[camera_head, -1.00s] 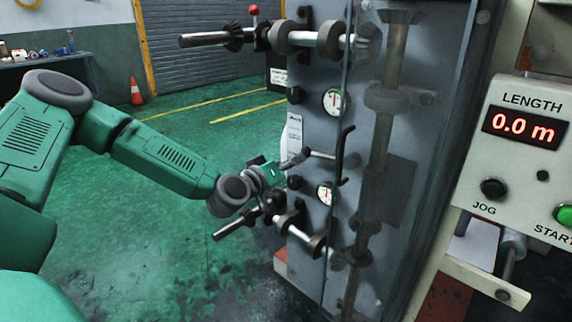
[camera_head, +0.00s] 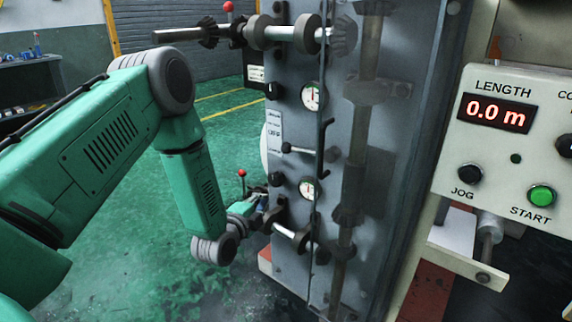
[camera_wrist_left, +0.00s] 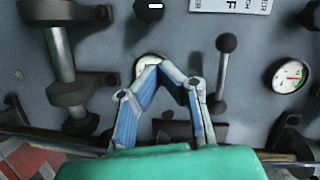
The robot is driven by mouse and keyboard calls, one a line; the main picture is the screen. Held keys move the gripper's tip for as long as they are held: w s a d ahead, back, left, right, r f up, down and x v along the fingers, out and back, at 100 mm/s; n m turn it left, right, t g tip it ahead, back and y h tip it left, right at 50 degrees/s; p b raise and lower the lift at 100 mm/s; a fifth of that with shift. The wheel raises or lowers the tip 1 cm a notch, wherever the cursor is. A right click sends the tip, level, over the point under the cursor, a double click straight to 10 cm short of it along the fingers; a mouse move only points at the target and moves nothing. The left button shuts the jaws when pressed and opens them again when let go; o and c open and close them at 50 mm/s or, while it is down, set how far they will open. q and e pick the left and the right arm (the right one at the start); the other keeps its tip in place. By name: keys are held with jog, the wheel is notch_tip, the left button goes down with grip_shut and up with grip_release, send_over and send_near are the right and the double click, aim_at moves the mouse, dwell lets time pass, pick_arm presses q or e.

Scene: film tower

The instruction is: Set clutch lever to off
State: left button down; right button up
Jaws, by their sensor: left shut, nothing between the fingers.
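The lever (camera_head: 297,150) with a black ball knob sticks out leftward from the grey machine panel, between two dials. I take it for the clutch lever. In the left wrist view this lever (camera_wrist_left: 223,75) stands upright, its ball near a white label plate (camera_wrist_left: 230,5), cut off at the top and only partly readable. My left gripper (camera_head: 262,199) is low at the panel's left side, below the lever. In the left wrist view its blue-grey fingers (camera_wrist_left: 164,66) meet, shut and empty, left of the lever and apart from it. My right gripper is out of view.
A shaft with rollers (camera_head: 290,234) juts from the panel close below my left gripper; another shaft (camera_head: 230,33) crosses above. A red-ball lever (camera_head: 241,183) stands behind the arm. The control box (camera_head: 500,150) is at right. Green floor (camera_head: 110,240) lies open at left.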

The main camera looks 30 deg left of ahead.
aim_at(309, 151)
pick_arm(q)
jog(key=w+r+m+t+h+b, duration=0.2)
jog(key=w+r+m, duration=0.5)
jog(key=w+m, duration=0.5)
jog(key=shift+d+m+t+h+b, duration=0.3)
jog(key=shift+m+h+b, duration=0.2)
jog(key=shift+m+b, duration=0.6)
jog(key=shift+r, duration=0.1)
jog(key=shift+a+r+m+p, duration=0.3)
jog(key=shift+r+m+p, duration=0.3)
jog(key=shift+r, duration=0.2)
